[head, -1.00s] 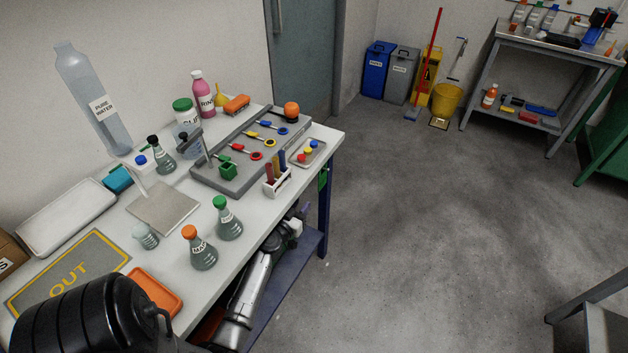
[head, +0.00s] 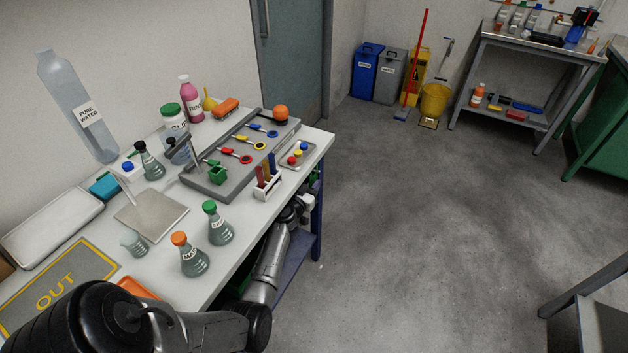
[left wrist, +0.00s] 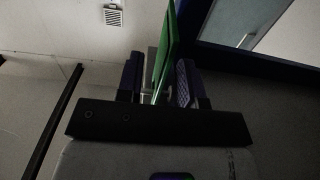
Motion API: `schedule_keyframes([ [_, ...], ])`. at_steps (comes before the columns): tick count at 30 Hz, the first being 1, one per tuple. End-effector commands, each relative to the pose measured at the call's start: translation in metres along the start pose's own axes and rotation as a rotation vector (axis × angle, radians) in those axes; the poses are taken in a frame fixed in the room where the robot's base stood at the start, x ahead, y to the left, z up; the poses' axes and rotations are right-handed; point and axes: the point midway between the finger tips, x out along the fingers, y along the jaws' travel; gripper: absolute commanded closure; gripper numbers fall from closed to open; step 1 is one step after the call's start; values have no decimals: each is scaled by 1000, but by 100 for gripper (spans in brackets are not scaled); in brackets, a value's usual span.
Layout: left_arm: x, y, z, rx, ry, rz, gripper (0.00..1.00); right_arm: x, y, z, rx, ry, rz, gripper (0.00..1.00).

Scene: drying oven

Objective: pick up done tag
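The done tag shows in the left wrist view as a thin green plate (left wrist: 166,48), seen nearly edge-on; no writing on it can be read. My left gripper (left wrist: 158,82) is open, with one dark finger on each side of the tag's lower part. A gap shows between the left finger and the tag; the right finger is close to it, and contact cannot be told. In the head view my left gripper (head: 304,206) is beside the table's right end, partly hidden by the tabletop. My right gripper is not in view.
The white table (head: 255,218) holds several flasks, a test tube rack (head: 267,184) near its front edge, and a grey board (head: 215,186) with coloured keys. A blue table leg (head: 317,225) and lower shelf are close to my left arm.

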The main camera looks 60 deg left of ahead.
Motion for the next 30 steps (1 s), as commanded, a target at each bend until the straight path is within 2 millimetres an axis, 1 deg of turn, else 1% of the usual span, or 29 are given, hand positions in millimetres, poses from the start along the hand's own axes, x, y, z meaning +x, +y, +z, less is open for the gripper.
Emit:
schedule_keyframes([
  [3, 7, 0, 1, 0, 0, 0, 66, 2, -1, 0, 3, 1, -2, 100],
  [11, 8, 0, 0, 1, -1, 0, 66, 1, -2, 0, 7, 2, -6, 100],
  [21, 8, 0, 0, 1, -1, 0, 98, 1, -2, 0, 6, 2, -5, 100],
  [22, 8, 0, 0, 1, -1, 0, 100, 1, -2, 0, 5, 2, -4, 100],
  [30, 8, 0, 0, 1, -1, 0, 100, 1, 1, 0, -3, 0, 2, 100],
])
